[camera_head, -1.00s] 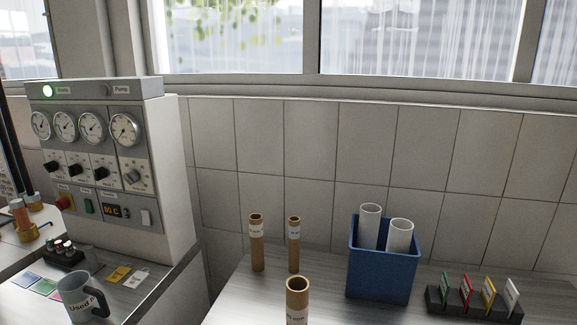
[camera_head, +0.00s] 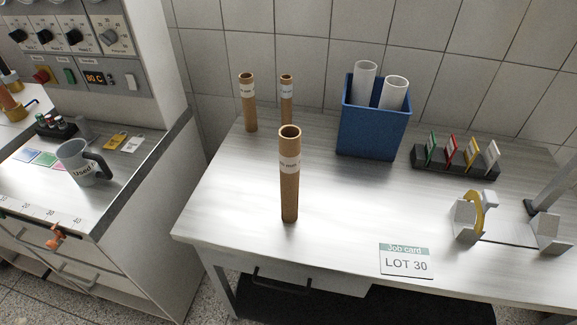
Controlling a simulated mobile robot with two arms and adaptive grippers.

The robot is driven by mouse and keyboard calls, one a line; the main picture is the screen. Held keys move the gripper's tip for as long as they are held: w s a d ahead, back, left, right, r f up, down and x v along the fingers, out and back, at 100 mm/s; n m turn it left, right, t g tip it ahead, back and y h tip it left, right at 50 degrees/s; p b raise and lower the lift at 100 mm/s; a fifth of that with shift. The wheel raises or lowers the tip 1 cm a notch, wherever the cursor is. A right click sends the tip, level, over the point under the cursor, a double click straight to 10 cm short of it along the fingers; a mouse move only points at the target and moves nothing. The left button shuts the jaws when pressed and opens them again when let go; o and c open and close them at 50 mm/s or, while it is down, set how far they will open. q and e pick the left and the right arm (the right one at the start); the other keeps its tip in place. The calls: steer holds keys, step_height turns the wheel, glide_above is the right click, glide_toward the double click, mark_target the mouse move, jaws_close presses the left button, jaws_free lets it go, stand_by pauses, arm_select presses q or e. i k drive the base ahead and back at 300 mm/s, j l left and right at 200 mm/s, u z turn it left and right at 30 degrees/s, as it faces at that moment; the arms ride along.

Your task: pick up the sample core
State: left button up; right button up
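Three brown cardboard core tubes with white labels stand upright on the grey bench. The nearest core tube (camera_head: 289,190) is the tallest in the picture and stands alone near the left part of the bench. Two others stand behind it near the wall, the back left core tube (camera_head: 250,112) and the back middle core tube (camera_head: 286,108), which is partly hidden by the nearest one. Their label text is too small to read surely, so I cannot tell which is the sample core. Neither of my grippers is in view.
A blue bin (camera_head: 372,133) holding two white tubes stands behind right. Right of it are a card rack (camera_head: 456,161) and a metal fixture with a yellow arc (camera_head: 477,213). A LOT 30 job card (camera_head: 406,262) is at the front edge. A mug (camera_head: 82,163) stands on the left counter.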

mark_target(290, 135)
steer(key=k+l+u, duration=0.1)
steer(key=l+u, duration=0.2)
steer(key=k+l+u, duration=0.2)
steer(key=l+u, duration=0.15)
steer(key=l, duration=0.15)
steer(key=k+l+u, duration=0.4)
steer(key=l+u, duration=0.2)
steer(key=l, duration=0.05)
